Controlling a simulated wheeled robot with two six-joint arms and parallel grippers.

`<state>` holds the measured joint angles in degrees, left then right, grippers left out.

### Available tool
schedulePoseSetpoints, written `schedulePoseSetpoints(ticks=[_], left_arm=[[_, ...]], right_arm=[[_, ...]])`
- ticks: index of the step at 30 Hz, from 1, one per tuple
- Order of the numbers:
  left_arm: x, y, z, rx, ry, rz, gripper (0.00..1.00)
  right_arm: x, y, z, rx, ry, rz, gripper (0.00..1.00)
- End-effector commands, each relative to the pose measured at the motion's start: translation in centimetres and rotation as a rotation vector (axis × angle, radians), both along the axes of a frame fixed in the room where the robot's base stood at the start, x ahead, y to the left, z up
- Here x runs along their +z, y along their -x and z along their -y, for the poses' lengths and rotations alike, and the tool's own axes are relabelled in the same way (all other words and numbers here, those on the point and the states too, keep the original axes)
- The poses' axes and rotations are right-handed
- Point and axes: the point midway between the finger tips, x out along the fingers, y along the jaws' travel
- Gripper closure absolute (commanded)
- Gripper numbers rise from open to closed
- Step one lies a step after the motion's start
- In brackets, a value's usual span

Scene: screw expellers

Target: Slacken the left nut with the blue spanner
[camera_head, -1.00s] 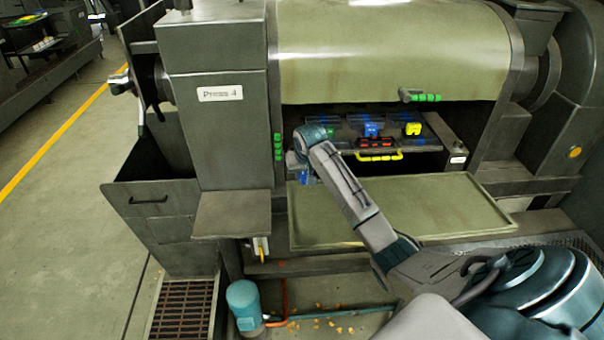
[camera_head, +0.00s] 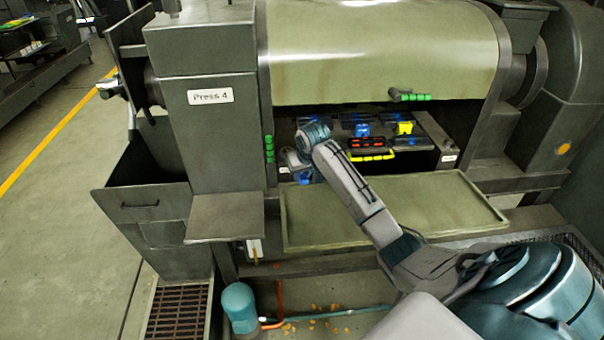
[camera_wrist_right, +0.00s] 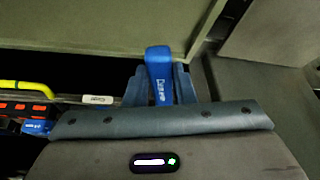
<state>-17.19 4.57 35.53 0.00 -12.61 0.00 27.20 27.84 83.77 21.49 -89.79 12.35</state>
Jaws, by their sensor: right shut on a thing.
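The blue spanner (camera_wrist_right: 159,70) stands between the fingers of my right gripper (camera_wrist_right: 160,85) in the wrist view, its end pointing up the picture and pale lettering on its shaft. The right gripper is shut on it. In the head view this gripper (camera_head: 299,168) is at the left end of the press's dark opening, partly hidden by my wrist. I cannot make out the left nut in either view; the arm may hide it. My left gripper is not in view.
The opening holds a blue block (camera_head: 362,129), a yellow block (camera_head: 404,128), a red-and-black unit (camera_head: 367,143) and a yellow handle (camera_head: 372,156). A lowered panel (camera_head: 450,200) lies below it. Green pieces (camera_head: 269,149) line the opening's left edge. The raised cover (camera_head: 380,50) is above.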

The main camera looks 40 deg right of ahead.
Motion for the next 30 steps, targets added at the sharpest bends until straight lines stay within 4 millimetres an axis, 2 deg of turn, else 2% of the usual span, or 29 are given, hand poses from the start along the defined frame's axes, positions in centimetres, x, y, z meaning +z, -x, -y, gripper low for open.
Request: schedulePoseSetpoints(ticks=[12,26,30], left_arm=[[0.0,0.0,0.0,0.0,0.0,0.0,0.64],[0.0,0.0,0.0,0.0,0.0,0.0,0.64],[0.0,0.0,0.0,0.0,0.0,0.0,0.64]], right_arm=[[0.0,0.4,1.8,0.112,0.002,0.0,1.0],[0.1,0.4,2.1,0.142,0.0,0.001,1.0],[0.1,0.5,2.7,0.174,0.001,0.0,1.0]])
